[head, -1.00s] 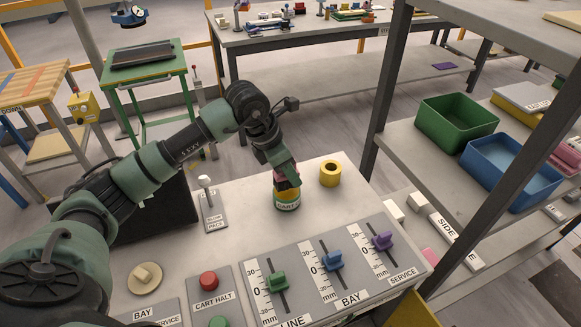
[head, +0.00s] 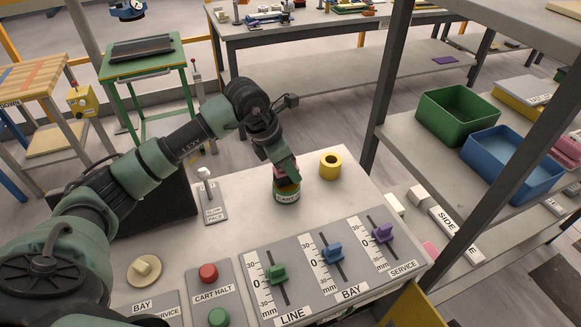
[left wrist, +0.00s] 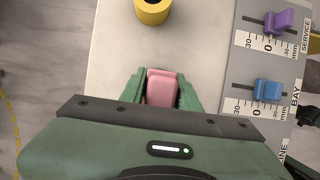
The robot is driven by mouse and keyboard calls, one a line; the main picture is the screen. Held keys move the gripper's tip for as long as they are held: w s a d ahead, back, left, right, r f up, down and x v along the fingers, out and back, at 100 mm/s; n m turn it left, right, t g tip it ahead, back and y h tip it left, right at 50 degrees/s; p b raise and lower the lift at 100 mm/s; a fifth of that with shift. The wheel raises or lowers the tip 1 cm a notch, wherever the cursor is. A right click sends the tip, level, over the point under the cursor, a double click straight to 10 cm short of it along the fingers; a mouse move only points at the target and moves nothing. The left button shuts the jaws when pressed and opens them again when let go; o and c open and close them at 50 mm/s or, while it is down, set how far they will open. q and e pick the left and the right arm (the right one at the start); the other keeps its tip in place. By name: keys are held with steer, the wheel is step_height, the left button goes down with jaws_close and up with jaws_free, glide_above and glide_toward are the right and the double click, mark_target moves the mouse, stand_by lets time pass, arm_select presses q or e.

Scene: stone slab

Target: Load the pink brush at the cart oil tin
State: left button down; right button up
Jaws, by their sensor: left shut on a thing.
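The cart oil tin (head: 287,195), a short round tin with a label reading CART, stands on the light slab near its back middle. My left gripper (head: 287,172) is directly over the tin, pointing down, shut on the pink brush (head: 280,174). In the left wrist view the brush's pink block (left wrist: 161,88) sits between the two green fingers (left wrist: 160,95). The brush's lower end is at the tin's mouth; I cannot tell how deep it reaches. The tin is hidden in the left wrist view. My right gripper is not in view.
A panel with green, blue (head: 332,253) and purple sliders lies in front. A red button (head: 208,272) and a slow-pace lever (head: 207,185) are to the left. Shelves with green and blue bins (head: 513,165) stand right.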

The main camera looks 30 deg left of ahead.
arm_select(q)
steer(key=shift+s+f+b, duration=0.1)
steer(key=shift+f+b, duration=0.4)
stand_by(1.6)
steer(key=shift+r+p, duration=2.05)
steer(key=shift+r, duration=1.55)
